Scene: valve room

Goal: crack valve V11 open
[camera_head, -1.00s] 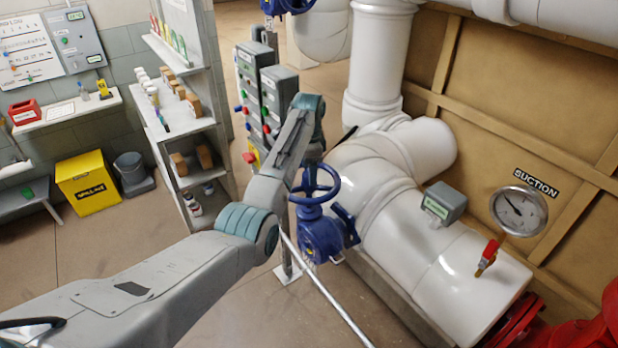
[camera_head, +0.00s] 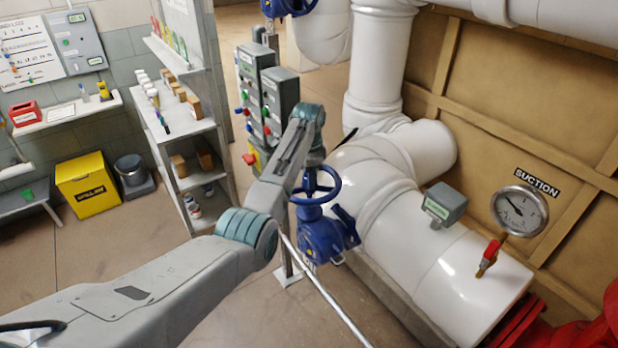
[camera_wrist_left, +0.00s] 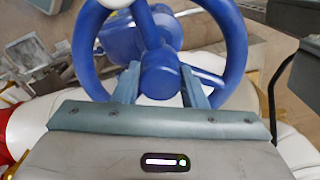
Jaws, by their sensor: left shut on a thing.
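A blue handwheel (camera_head: 317,199) sits on a blue valve body (camera_head: 322,238) beside the large white pipe. I cannot read a V11 tag on it. My left arm reaches over from the left to the wheel, and its gripper is largely hidden behind the arm in the head view. In the left wrist view, the blue handwheel (camera_wrist_left: 237,45) fills the top. My left gripper (camera_wrist_left: 161,85) has one finger on each side of the wheel's hub (camera_wrist_left: 160,74) and is shut on it. My right gripper is not in view.
The white pipe (camera_head: 390,205) is right of the valve, with a suction gauge (camera_head: 520,210) and a red-handled small valve (camera_head: 489,255). Grey control boxes (camera_head: 279,100) stand just behind my arm. A shelf (camera_head: 190,130) stands left. Floor between shelf and valve is open.

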